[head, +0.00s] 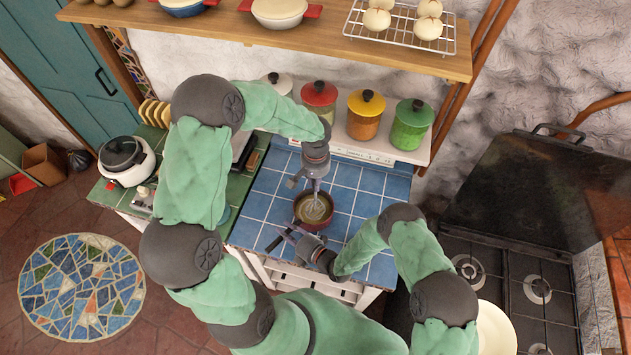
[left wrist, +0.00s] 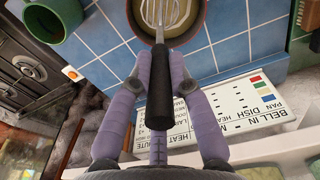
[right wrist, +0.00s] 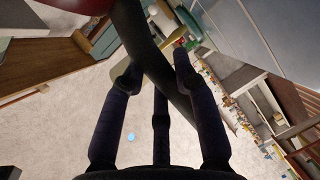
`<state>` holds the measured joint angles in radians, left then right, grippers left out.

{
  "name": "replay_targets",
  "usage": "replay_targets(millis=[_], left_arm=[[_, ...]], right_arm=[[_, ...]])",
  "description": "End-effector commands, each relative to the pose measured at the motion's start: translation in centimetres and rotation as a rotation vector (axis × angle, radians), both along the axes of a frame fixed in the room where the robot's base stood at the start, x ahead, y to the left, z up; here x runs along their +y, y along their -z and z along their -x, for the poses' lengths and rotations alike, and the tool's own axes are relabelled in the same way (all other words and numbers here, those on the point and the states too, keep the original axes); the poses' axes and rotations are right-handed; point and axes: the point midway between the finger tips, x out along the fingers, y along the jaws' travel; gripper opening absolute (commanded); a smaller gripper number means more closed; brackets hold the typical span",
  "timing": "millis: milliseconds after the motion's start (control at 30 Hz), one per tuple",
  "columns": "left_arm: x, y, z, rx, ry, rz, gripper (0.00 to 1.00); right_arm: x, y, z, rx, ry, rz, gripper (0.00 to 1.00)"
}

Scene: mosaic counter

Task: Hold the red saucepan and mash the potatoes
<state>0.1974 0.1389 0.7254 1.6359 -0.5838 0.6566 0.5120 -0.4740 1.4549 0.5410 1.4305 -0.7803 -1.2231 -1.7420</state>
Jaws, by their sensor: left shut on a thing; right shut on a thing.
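The red saucepan (head: 329,221) stands on the blue tiled counter, with pale yellow potato (head: 304,210) inside. The masher has a wire head (head: 316,203) that is down in the pan. In the left wrist view its black handle (left wrist: 159,95) runs between the fingers of my left gripper (head: 312,182), which is shut on it above the pan. My right gripper (head: 294,237) is at the near side of the pan, shut on the dark pan handle (right wrist: 148,45), which crosses between its fingers in the right wrist view. The potato's texture is too small to tell.
Coloured canisters (head: 365,113) stand on a ledge behind the blue tiled counter (head: 262,200). A wooden shelf (head: 350,45) hangs above. A white cooker (head: 127,160) stands left and a gas hob (head: 510,290) right. Blue tiles beside the pan are clear.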

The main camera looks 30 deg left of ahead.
Motion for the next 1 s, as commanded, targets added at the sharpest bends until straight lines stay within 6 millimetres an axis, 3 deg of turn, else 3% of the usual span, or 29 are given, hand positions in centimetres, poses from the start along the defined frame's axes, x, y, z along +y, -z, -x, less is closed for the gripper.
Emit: replay_targets(millis=[800, 1000], left_arm=[[0.0, -7.1, -0.1, -0.004, 0.000, -0.001, 0.00], [0.0, -7.7, 0.0, -0.001, 0.000, 0.000, 0.00]], right_arm=[[0.0, 0.0, 0.0, 0.000, 0.000, 0.000, 0.00], [0.0, 0.0, 0.0, 0.000, 0.000, 0.000, 0.00]])
